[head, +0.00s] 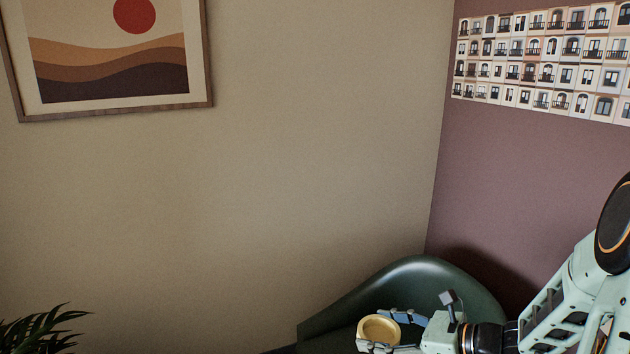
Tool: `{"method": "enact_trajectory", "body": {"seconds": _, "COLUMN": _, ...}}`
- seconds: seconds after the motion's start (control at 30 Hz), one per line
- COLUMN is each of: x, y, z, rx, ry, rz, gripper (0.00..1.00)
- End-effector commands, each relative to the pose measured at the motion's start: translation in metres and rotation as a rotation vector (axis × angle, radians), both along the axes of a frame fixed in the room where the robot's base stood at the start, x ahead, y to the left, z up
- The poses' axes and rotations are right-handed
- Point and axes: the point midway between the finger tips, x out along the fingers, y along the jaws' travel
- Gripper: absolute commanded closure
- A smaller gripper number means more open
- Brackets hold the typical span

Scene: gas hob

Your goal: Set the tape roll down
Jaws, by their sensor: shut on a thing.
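The tape roll (379,330) is a yellow-gold ring near the bottom of the head view, right of centre. My gripper (381,331) reaches in from the right and is shut on the tape roll, with one finger along its far side and one along its near side. The roll shows its open top and looks roughly level. It appears in front of a dark green chair, and I cannot tell whether anything touches it from below.
The dark green chair (420,282) with a curved back stands in the corner behind my gripper. A plant (40,328) shows at the lower left. A framed picture (110,60) and a photo print (545,60) hang on the walls. No hob is in view.

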Motion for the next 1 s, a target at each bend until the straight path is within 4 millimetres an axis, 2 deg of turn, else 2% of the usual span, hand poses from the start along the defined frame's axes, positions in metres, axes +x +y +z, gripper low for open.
{"method": "enact_trajectory", "body": {"seconds": 0.03, "x": 0.000, "y": 0.000, "z": 0.016, "rx": 0.001, "ry": 0.001, "rz": 0.001, "gripper": 0.62}}
{"method": "enact_trajectory", "body": {"seconds": 0.5, "x": -0.001, "y": 0.000, "z": 0.072, "rx": -0.001, "ry": 0.002, "rz": 0.000, "gripper": 0.62}}
{"method": "enact_trajectory", "body": {"seconds": 0.73, "x": -0.001, "y": 0.001, "z": 0.086, "rx": -0.003, "ry": 0.003, "rz": 0.000, "gripper": 0.62}}
{"method": "enact_trajectory", "body": {"seconds": 1.0, "x": -0.001, "y": 0.001, "z": 0.088, "rx": -0.003, "ry": 0.002, "rz": 0.000, "gripper": 0.62}}
